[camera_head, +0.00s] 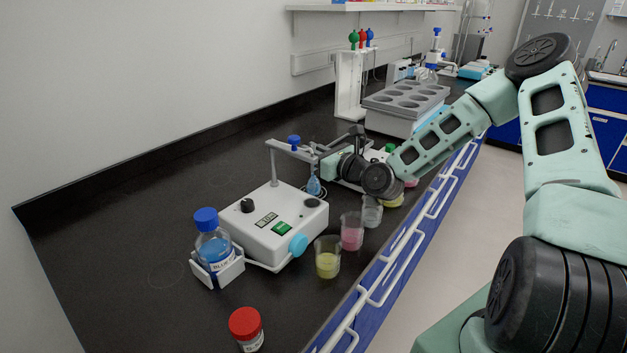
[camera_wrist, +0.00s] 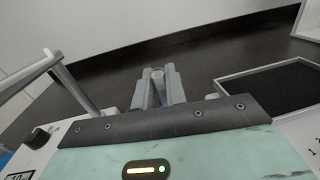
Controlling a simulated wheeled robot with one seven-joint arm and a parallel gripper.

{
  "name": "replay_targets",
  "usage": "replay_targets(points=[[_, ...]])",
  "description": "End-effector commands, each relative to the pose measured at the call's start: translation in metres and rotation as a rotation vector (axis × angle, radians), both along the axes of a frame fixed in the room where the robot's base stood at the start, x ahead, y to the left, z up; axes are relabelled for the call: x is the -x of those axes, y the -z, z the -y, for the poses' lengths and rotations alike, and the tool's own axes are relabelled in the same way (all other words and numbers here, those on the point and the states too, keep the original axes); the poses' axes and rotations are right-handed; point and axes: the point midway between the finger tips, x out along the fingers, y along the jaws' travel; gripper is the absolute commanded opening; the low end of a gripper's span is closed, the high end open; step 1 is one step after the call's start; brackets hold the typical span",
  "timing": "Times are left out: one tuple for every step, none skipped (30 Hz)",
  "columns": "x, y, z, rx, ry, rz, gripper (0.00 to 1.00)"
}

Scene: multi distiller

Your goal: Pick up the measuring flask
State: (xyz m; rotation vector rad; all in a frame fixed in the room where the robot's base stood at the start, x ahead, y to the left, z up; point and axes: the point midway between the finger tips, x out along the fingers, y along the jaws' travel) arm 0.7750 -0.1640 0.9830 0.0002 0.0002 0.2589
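The measuring flask (camera_head: 313,186) is small, with blue liquid in its bulb and a narrow neck. It is just behind the right end of the near white distiller. My gripper (camera_head: 316,156) reaches in from the right above the bulb. In the wrist view its two grey fingers (camera_wrist: 158,88) stand close together on both sides of a thin, pale upright piece that looks like the flask's neck. The gripper looks shut on that neck.
The near distiller (camera_head: 276,226) has a metal arm with a blue knob. A blue-capped bottle (camera_head: 213,245) and a red-capped jar (camera_head: 246,328) stand nearby. Several beakers, including a yellow one (camera_head: 327,261) and a pink one (camera_head: 352,236), line the bench's front edge. A grey rack (camera_head: 405,98) stands behind.

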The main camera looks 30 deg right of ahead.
Motion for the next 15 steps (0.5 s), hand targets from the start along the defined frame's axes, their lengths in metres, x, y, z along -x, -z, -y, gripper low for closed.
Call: replay_targets(points=[[0.0,0.0,0.0,0.0,0.0,0.0,0.0],[0.0,0.0,0.0,0.0,0.0,0.001,0.0],[0.0,0.0,0.0,0.0,0.0,0.001,0.0],[0.0,0.0,0.0,0.0,0.0,0.001,0.0],[0.0,0.0,0.0,0.0,0.0,0.001,0.0],[0.0,0.0,0.0,0.0,0.0,0.001,0.0],[0.0,-0.001,0.0,0.0,0.0,0.001,0.0],[0.0,-0.002,0.0,0.0,0.0,0.001,0.0],[0.0,-0.004,0.0,0.0,0.0,0.002,0.0],[0.0,-0.007,0.0,0.0,0.001,0.002,0.0],[0.0,-0.01,0.0,0.0,0.001,0.003,0.0],[0.0,-0.016,0.001,0.001,0.001,0.003,0.0],[0.0,-0.021,0.0,0.002,0.0,0.004,0.0],[0.0,-0.027,0.001,0.002,0.0,0.005,0.0],[0.0,-0.035,0.001,0.002,0.002,0.005,0.0]])
